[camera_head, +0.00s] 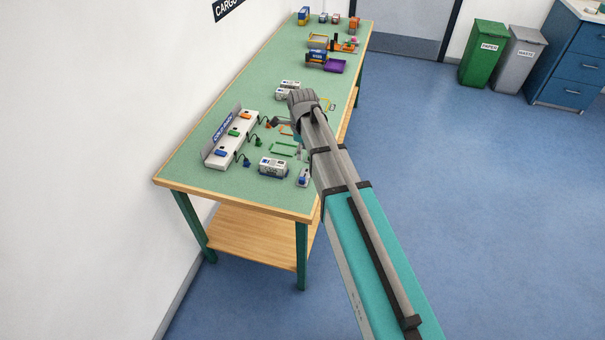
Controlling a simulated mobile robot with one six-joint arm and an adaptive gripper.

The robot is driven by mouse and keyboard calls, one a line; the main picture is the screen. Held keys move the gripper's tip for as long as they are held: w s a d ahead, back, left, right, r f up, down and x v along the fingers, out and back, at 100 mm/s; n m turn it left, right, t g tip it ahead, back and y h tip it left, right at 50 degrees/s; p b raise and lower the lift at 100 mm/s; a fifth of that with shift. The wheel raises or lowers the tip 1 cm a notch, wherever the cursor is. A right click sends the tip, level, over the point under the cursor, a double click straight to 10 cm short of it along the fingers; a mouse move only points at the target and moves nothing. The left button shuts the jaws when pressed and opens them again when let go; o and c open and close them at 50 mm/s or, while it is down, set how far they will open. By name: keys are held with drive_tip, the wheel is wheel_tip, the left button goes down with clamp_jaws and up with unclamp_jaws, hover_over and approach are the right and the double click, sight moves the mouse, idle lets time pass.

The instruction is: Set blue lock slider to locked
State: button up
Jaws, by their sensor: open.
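A small pale unit with a blue part (303,178) sits near the front right edge of the green table, beside my arm. It may be the blue lock slider, but it is too small to tell its setting. A white panel (209,160) along the wall side carries a blue block (221,152), a green block (234,132) and an orange block (246,116). My gripper (272,123) is open above the table, right of the panel. My wrist and arm partly hide it and the table behind.
A white container-like box (272,167) stands near the table's front, with another (288,88) farther back. Dark cables with coloured ends, including a blue one (246,161), lie beside the panel. Green outlines (283,149) mark the tabletop.

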sight(302, 178)
drive_tip(key=shift+f, duration=0.15)
idle(0.3)
wheel_tip(302, 178, down, 14)
drive_tip(key=b, duration=1.4)
drive_tip(key=shift+r, duration=0.2)
clamp_jaws()
idle(0.3)
